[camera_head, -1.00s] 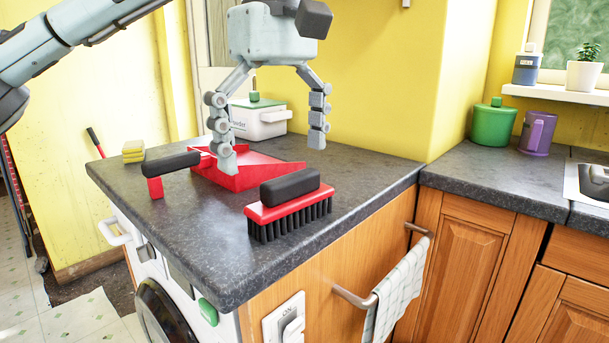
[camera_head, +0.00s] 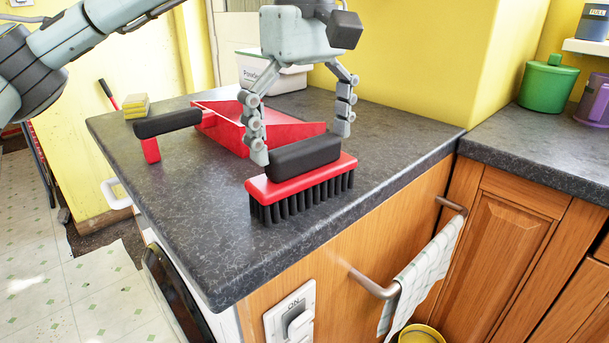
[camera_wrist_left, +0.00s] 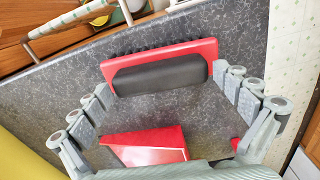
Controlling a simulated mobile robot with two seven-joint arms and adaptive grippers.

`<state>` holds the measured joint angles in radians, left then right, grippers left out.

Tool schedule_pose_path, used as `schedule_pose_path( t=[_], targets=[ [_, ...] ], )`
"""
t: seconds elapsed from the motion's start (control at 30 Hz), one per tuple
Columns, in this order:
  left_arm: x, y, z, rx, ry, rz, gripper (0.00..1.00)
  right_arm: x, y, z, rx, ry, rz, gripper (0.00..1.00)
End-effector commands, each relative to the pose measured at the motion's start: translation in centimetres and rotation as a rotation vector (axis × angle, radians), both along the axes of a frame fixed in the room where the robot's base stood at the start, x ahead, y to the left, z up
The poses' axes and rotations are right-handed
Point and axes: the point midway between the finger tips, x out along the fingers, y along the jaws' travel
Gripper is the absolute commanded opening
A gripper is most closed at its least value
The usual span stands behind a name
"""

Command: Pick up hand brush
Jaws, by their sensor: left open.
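The hand brush (camera_head: 300,181) has a red body, a black grip on top and black bristles. It stands bristles down near the front edge of the dark countertop. My left gripper (camera_head: 302,148) is open just above and behind the brush, its fingers spread toward both ends of the black grip. In the left wrist view the brush (camera_wrist_left: 160,72) lies ahead, between and beyond the open fingers of my left gripper (camera_wrist_left: 168,98). No contact can be made out for certain. My right gripper is not in view.
A red dustpan (camera_head: 225,122) with a black handle lies just behind the brush. A yellow sponge (camera_head: 136,106) and a white box (camera_head: 280,76) stand farther back. The countertop (camera_head: 190,215) is clear at left front. A towel (camera_head: 425,275) hangs on a rail below the edge.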

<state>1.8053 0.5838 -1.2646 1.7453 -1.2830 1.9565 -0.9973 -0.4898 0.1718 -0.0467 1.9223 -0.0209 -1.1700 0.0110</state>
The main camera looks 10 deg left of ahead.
Motion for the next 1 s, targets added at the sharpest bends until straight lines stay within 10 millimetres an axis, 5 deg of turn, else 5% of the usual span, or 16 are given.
schedule_pose_path(
  t=[0.27,0.6,1.0],
  targets=[
    [0.0,0.0,-0.9,-0.001,-0.001,0.000,1.00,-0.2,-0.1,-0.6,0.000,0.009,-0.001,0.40],
    [0.0,0.0,-0.9,-0.001,-0.001,-0.001,0.63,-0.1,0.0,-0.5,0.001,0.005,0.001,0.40],
    [0.0,-0.1,0.1,-0.002,-0.002,-0.001,0.62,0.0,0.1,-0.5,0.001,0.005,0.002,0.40]
  ],
)
